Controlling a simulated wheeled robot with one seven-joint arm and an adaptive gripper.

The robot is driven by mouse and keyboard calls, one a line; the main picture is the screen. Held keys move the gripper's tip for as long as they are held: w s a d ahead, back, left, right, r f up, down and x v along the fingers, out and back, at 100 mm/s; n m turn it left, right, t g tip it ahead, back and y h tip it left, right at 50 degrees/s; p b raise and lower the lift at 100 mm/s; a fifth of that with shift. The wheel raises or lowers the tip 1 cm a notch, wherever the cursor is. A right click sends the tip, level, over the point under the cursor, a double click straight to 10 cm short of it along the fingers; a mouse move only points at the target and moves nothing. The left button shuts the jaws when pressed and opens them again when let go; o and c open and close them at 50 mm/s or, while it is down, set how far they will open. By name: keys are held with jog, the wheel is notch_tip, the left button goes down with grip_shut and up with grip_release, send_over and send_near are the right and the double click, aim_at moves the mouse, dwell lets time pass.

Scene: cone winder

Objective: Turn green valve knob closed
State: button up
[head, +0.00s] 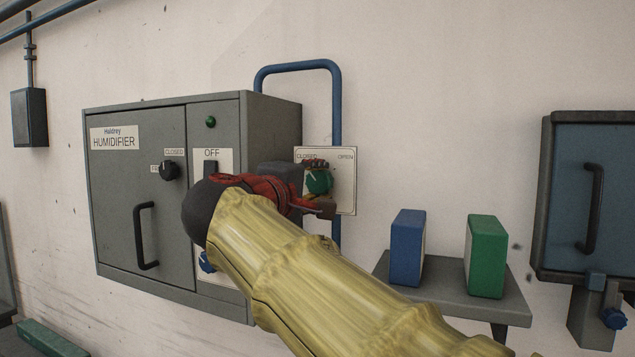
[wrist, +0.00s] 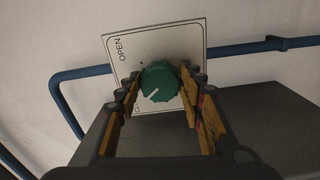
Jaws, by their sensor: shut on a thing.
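The green valve knob (head: 319,181) sits on a white plate (head: 345,185) marked CLOSED at left and OPEN at right, on the wall just right of the humidifier cabinet. In the head view its white pointer line slants to the upper left, toward CLOSED. In the wrist view the knob (wrist: 160,82) is between my two fingers, with its pointer toward the lower left, where the second label is mostly hidden. My gripper (head: 318,187) is shut on the knob; my arm hides part of the cabinet front.
The grey humidifier cabinet (head: 125,190) stands close on the left of the knob. A blue pipe (head: 337,100) runs behind the plate. A shelf (head: 450,301) at lower right holds a blue box (head: 407,247) and a green box (head: 486,256). A blue cabinet (head: 575,215) hangs at far right.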

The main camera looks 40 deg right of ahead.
jog(key=shift+n, duration=0.6)
jog(key=o, duration=1.2)
jog(key=shift+c, duration=0.2)
jog(key=shift+a, duration=0.1)
jog(key=v, duration=1.2)
jog(key=shift+f, duration=0.1)
